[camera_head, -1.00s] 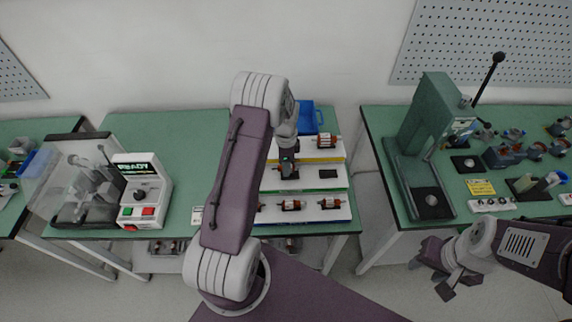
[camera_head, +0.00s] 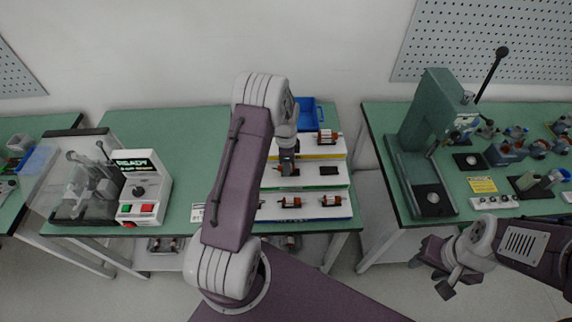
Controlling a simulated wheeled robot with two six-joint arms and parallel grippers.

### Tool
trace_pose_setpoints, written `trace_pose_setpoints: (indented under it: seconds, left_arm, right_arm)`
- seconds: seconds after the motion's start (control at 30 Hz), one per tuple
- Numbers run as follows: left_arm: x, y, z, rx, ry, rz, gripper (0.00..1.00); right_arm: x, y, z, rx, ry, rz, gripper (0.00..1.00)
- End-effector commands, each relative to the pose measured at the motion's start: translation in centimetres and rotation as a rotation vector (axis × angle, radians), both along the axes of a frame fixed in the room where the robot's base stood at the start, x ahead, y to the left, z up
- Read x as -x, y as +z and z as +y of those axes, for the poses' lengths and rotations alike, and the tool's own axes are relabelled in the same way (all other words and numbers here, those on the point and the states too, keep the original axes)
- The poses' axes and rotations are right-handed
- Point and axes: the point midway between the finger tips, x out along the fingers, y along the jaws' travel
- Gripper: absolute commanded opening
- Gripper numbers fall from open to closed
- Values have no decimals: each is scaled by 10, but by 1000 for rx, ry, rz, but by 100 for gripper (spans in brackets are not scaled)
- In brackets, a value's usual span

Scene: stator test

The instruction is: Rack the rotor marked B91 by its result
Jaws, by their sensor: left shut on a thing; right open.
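A stepped rack (camera_head: 338,172) with yellow, green and blue edged tiers stands on the middle table. Rotors with copper-red windings lie on it: one on the top tier (camera_head: 327,137), and two on the bottom tier, (camera_head: 290,202) and (camera_head: 331,200). My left gripper (camera_head: 287,168) reaches over the middle tier and is shut on a rotor, which is mostly hidden by the gripper and arm. The marking B91 is too small to read anywhere. My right gripper (camera_head: 447,277) is open and empty, in front of the right table.
A tester with a READY screen (camera_head: 141,188) and a clear-covered fixture (camera_head: 80,180) stand on the left of the middle table. A blue bin (camera_head: 307,113) is behind the rack. A green press (camera_head: 430,130) and several parts occupy the right table.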

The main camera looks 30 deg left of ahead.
Motion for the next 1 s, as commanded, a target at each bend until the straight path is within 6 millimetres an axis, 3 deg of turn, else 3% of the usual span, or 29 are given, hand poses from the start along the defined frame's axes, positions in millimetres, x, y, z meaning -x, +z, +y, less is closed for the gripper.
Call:
trace_pose_setpoints:
  seconds: [0.77, 0.8, 0.87, 1.0]
  left_arm:
    - [0, -4, 0, -1, 0, -1, 0]
    - [0, -4, 0, -1, 0, -1, 38]
    - [0, -4, 0, -1, 0, -1, 54]
    - [0, -4, 0, -1, 0, -1, 58]
  right_arm:
    - [0, -2, 0, 0, 0, 0, 43]
    - [0, -2, 0, 0, 0, 0, 43]
    - [0, -2, 0, 0, 0, 0, 43]
    - [0, -2, 0, 0, 0, 0, 43]
